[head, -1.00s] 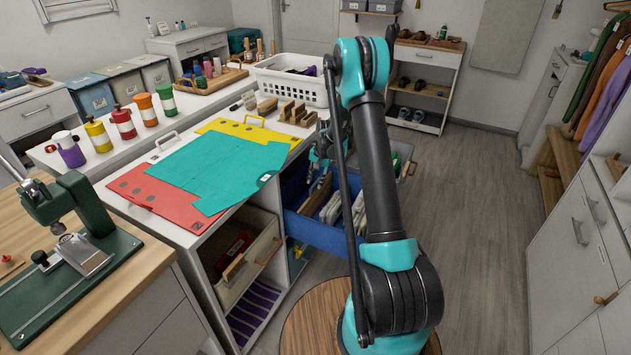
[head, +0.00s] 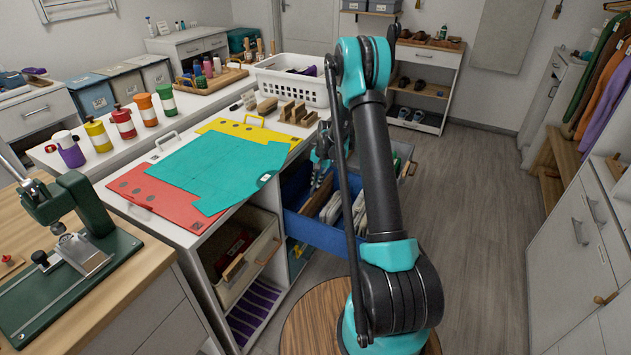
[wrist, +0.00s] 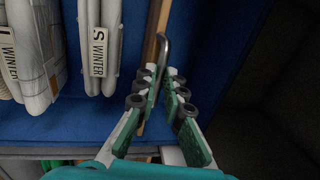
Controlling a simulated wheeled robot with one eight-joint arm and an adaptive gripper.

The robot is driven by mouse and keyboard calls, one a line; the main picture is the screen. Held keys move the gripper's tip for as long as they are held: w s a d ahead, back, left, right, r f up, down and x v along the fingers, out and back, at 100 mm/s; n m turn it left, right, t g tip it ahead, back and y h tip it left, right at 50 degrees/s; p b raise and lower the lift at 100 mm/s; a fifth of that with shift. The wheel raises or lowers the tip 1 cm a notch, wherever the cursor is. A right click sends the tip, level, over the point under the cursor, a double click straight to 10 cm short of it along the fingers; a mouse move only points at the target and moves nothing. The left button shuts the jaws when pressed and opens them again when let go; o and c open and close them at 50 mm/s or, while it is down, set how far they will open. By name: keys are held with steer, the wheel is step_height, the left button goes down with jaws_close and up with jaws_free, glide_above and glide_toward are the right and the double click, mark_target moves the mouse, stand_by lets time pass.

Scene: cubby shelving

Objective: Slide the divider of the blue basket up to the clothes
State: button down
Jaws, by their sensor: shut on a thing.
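The blue basket (head: 322,235) is pulled out of the white unit, left of my arm in the head view. Folded pale clothes (head: 358,212) stand upright in it; in the wrist view the clothes (wrist: 100,45) have tags reading WINTER. The wooden divider (wrist: 152,35), with a bent metal handle (wrist: 166,46), stands right of the clothes there, with a narrow blue gap between. My gripper (wrist: 161,88) is shut on the divider at its handle. In the head view my gripper (head: 320,150) is partly hidden behind my arm.
The white counter (head: 190,228) beside the basket holds teal, red and yellow sheets and small wooden blocks. A white laundry basket (head: 290,82) stands behind. Dark empty space lies right of the blue basket in the wrist view. Open floor (head: 475,190) lies to the right.

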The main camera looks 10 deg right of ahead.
steer(key=s+d, duration=0.3)
steer(key=d, duration=0.2)
steer(key=s+d, duration=0.2)
steer(key=shift+s+d, duration=0.3)
steer(key=shift+d, duration=0.1)
steer(key=c, duration=1.6)
jaws_free()
step_height(320, 180, up, 12)
steer(key=s+d, duration=0.1)
steer(key=d, duration=0.1)
steer(key=shift+s, duration=0.2)
